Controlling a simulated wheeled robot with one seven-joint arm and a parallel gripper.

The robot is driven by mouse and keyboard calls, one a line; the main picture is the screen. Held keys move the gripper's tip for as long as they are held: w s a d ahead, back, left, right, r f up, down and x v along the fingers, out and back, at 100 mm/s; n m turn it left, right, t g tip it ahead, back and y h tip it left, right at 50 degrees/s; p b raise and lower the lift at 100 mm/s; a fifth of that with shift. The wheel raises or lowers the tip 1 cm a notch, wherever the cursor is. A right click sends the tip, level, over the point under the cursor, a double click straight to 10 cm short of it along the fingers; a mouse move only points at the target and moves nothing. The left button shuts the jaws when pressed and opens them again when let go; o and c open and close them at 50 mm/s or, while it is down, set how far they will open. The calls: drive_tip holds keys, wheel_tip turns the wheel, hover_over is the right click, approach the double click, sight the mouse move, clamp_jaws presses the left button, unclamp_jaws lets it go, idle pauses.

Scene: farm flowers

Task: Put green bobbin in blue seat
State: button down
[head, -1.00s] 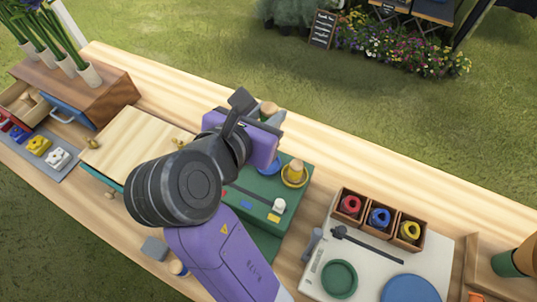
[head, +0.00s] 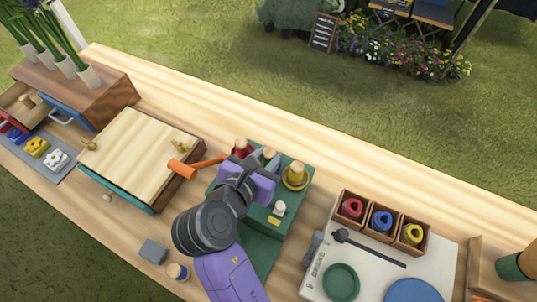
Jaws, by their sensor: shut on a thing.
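My gripper (head: 270,161) is over the back of the green stand (head: 258,222), between a red bobbin (head: 241,148) and a yellow bobbin (head: 295,176). It is shut on a bobbin with a pale wooden top (head: 268,152). I take this for the green bobbin; its body is hidden by the fingers and wrist. The blue seat is hidden behind my gripper, so I cannot tell whether the bobbin touches it. The red and yellow bobbins stand upright on the stand.
An orange-headed mallet (head: 190,168) lies left of the stand, by a wooden-lidded box (head: 130,148). A small white-topped piece (head: 279,209) stands at the stand's front. Brown boxes with coloured rings (head: 381,219) and a pale board (head: 365,270) are to the right.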

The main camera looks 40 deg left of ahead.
drive_tip(key=shift+f, duration=0.15)
drive_tip(key=c, duration=1.1)
unclamp_jaws()
drive_tip(key=shift+r, duration=0.2)
drive_tip(key=v, duration=1.2)
